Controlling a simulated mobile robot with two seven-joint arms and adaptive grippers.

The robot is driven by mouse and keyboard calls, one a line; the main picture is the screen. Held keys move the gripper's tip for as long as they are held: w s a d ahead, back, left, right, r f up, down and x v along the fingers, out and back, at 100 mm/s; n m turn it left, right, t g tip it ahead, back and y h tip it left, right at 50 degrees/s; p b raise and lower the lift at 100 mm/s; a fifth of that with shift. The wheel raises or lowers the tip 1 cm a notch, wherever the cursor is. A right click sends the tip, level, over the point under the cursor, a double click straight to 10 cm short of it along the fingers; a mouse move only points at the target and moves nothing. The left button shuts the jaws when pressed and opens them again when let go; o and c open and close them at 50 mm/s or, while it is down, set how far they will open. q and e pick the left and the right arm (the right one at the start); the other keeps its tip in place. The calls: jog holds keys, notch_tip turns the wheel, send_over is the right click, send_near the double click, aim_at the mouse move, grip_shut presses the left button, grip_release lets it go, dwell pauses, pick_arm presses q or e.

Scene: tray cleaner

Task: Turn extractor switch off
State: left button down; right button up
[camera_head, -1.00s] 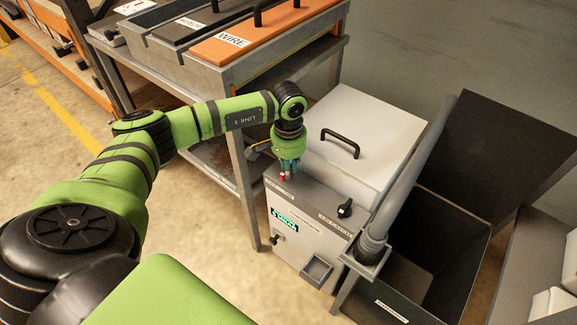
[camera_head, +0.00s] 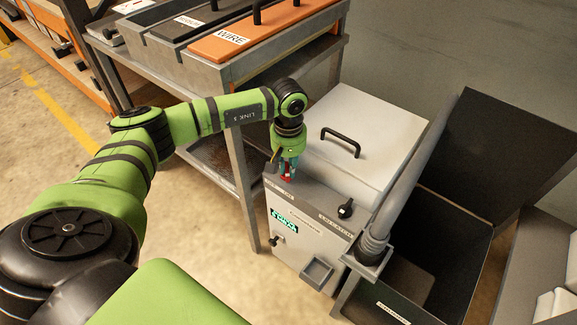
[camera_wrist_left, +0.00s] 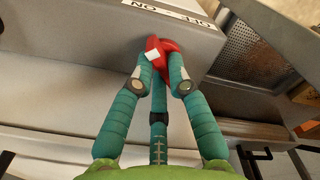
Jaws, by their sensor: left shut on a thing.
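The extractor switch is a red knob (camera_wrist_left: 162,52) with a white mark, on the top front edge of the grey machine (camera_head: 315,205). In the left wrist view, ON and OFF labels show upside down beside it, with the white mark on the knob's lower left part. My left gripper (camera_head: 288,170) points down at the knob and is shut on it. Its teal fingertips (camera_wrist_left: 161,68) press around the knob and hide part of it. I cannot tell the switch's exact setting. My right gripper is in neither view.
A black lid-latch knob (camera_head: 345,209) and a white lid with a black handle (camera_head: 340,143) are on the machine. A grey hose (camera_head: 408,180) and a dark open bin (camera_head: 440,220) stand to the right. A metal table (camera_head: 235,75) with trays stands behind left.

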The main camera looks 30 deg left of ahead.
pick_arm(q)
jog(key=n, duration=0.3)
jog(key=shift+w+n, duration=0.1)
jog(key=shift+n, duration=0.7)
jog(key=shift+a+n, duration=0.1)
jog(key=shift+n, duration=2.3)
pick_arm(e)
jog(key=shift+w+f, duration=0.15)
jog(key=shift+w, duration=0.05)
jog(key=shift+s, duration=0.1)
pick_arm(q)
jog(key=c, duration=1.2)
grip_release()
